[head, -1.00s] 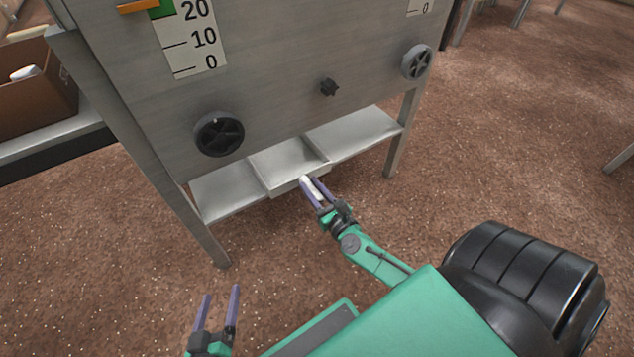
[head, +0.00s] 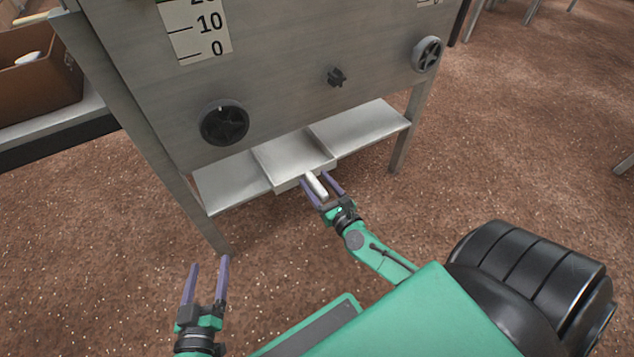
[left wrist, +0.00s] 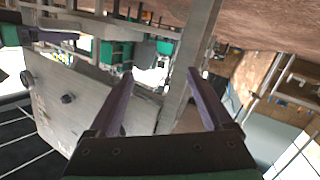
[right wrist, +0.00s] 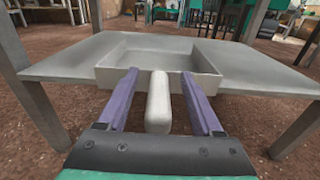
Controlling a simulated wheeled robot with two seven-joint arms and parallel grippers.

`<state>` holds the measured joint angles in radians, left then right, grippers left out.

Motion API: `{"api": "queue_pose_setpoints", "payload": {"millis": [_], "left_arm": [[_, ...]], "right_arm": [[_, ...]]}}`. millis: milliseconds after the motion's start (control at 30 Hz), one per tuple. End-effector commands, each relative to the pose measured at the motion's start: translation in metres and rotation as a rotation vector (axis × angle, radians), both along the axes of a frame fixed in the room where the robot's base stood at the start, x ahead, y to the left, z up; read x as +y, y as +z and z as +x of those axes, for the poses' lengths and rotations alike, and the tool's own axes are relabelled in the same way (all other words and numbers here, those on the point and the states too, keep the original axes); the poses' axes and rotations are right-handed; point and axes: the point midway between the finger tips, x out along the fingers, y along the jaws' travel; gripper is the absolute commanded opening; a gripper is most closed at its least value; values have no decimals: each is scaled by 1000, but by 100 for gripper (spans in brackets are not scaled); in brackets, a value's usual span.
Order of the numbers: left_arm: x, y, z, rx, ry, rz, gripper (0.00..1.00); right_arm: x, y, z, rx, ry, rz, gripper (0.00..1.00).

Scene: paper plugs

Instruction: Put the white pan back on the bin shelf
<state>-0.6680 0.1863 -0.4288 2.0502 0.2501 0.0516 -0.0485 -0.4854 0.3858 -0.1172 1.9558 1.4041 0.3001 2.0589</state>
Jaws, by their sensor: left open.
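The white pan (head: 290,158) is a shallow, square, open tray. It sits in the middle of the bin shelf (head: 362,127), with shelf panels on both sides, and its front wall (right wrist: 222,87) faces me. Its white handle (head: 317,186) sticks out toward me. My right gripper (head: 322,183) is open, with one purple finger on each side of the handle (right wrist: 158,105) and a visible gap on both sides in the right wrist view. My left gripper (head: 208,263) is open and empty, low over the floor at the left.
The grey metal bin (head: 270,75) with black knobs and a number scale stands above the shelf on metal legs (head: 405,140). A cardboard box (head: 35,65) is on a bench at the left.

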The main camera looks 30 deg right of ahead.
Motion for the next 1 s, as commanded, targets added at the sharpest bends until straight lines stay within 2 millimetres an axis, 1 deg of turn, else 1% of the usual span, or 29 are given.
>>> {"api": "queue_pose_setpoints", "payload": {"millis": [167, 267, 367, 467, 500, 567, 600, 667, 700, 833, 900, 1000], "left_arm": [[0, 0, 0, -1, 0, 0, 84], [0, 2, 2, -11, 2, 0, 84], [1, 7, 6, -34, 3, -1, 84], [1, 22, 15, -76, 9, -9, 84], [1, 31, 19, -94, 13, -14, 84], [1, 34, 21, -96, 14, -19, 84], [1, 28, 18, -75, 12, -16, 84], [0, -9, -9, 36, -2, 4, 84], [-1, -20, -18, 72, -10, 10, 84], [-1, -44, -39, 156, -24, 20, 84], [-2, -52, -47, 185, -30, 24, 84], [-2, -59, -54, 208, -34, 27, 84]], "right_arm": [[0, -1, -3, 2, 1, 0, 67], [0, -2, -14, 4, 1, -2, 67], [1, -2, -35, 5, 3, -2, 67], [2, -1, -61, 7, 4, -2, 67], [2, 0, -72, 9, 4, -3, 67], [3, 1, -89, 8, 4, -3, 67], [3, 2, -98, 7, 3, -2, 67], [3, 2, -110, 7, 3, -2, 67], [3, 3, -119, 6, 3, -1, 67], [3, 3, -135, 4, 2, -2, 67], [3, 4, -141, 2, 0, 0, 67], [3, 4, -145, 1, 1, -1, 67]]}}
